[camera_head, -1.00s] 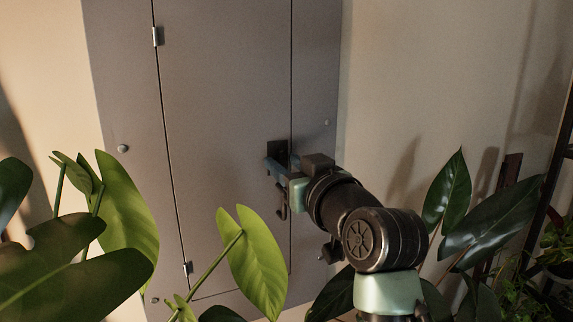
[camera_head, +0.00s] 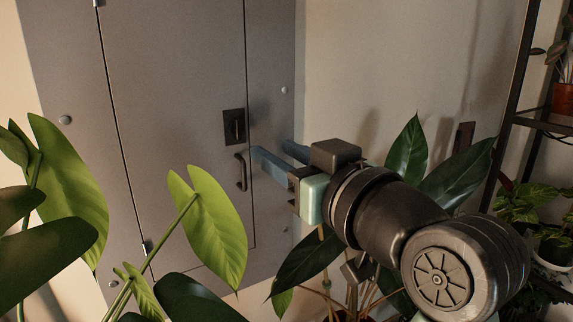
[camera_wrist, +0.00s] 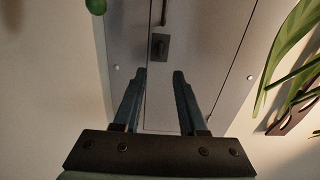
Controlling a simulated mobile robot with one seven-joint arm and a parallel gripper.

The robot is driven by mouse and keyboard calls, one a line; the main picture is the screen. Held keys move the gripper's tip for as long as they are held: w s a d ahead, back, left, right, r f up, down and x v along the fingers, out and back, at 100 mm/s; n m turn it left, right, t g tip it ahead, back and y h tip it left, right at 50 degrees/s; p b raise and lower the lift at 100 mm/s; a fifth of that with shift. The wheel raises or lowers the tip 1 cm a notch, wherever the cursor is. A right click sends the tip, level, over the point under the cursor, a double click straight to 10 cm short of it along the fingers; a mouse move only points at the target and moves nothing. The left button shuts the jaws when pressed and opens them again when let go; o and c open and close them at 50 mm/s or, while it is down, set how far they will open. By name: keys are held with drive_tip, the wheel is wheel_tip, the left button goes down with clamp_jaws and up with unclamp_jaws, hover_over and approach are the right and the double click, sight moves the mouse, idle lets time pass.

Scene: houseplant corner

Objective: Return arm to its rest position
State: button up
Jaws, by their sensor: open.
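My gripper (camera_head: 275,154) is open and empty in the head view, to the right of the grey cabinet door's dark latch plate (camera_head: 234,127) and handle (camera_head: 240,172). Its two blue fingers point left toward the cabinet (camera_head: 180,110) and appear apart from the latch. In the wrist view, the open fingers (camera_wrist: 158,74) flank the middle of the picture with nothing between them. The latch plate (camera_wrist: 160,46) shows beyond the fingertips. The cabinet door looks closed.
Large-leaved plants stand at the lower left (camera_head: 70,180) and around my arm (camera_head: 445,175). A dark shelf rack (camera_head: 512,105) with potted plants stands at the right. Bare wall (camera_head: 400,60) is behind the arm.

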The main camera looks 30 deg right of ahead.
drive_tip(key=shift+s, duration=0.7)
drive_tip(key=a+r+t+p, duration=0.3)
drive_tip(key=a+r+t, duration=0.2)
drive_tip(key=a+r, duration=0.65)
drive_tip(key=s+a+r+t, duration=0.4)
drive_tip(key=s+a+r, duration=0.3)
drive_tip(key=s+a, duration=0.1)
drive_tip(key=shift+m+h+p, duration=0.3)
drive_tip(key=shift+p, duration=0.15)
